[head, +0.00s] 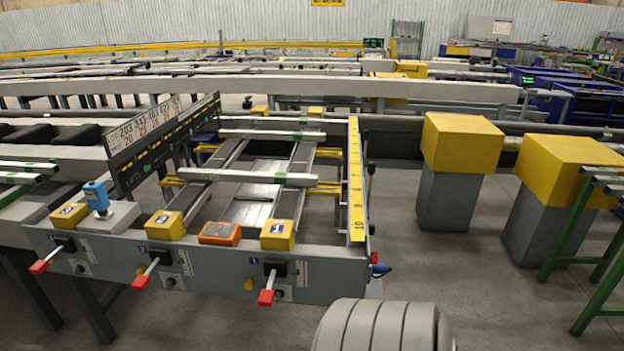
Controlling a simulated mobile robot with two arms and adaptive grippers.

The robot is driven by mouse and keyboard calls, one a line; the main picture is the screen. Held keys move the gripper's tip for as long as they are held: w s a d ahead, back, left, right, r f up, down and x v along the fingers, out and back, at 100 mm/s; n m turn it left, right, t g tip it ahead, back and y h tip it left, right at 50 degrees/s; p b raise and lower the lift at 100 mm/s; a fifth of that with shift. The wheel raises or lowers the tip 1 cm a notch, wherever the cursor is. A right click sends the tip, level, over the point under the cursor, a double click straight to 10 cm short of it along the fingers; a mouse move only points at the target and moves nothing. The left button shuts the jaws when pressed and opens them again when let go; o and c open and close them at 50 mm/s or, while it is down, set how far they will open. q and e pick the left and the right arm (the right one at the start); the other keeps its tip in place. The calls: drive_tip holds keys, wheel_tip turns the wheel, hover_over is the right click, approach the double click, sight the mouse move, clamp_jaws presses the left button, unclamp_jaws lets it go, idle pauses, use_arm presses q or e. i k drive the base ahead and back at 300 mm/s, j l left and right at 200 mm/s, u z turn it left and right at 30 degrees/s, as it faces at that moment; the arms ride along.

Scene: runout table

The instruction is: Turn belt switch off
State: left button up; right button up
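The runout table's grey front panel (215,272) is at the left and centre of the head view. It carries three red-handled levers: a left lever (40,266), a middle lever (142,280) and a right lever (267,297). All three handles point down and to the left. Small dark round knobs sit beside them, including one (80,268) by the left lever and one (170,284) by the middle lever. I cannot tell which control is the belt switch, or its setting. Neither gripper is in view.
Yellow numbered boxes (164,225), an orange box (220,233) and a blue device (97,196) stand above the panel. A yellow ruler strip (355,180) runs along the table's right side. Yellow-topped grey pedestals (447,200) stand at right. Open floor lies between. My grey ribbed part shows at bottom.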

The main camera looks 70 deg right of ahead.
sight(373, 259)
drive_tip(key=z, duration=1.85)
drive_tip(key=l+z, duration=0.15)
drive_tip(key=i+l, duration=0.1)
drive_tip(key=l, duration=1.2)
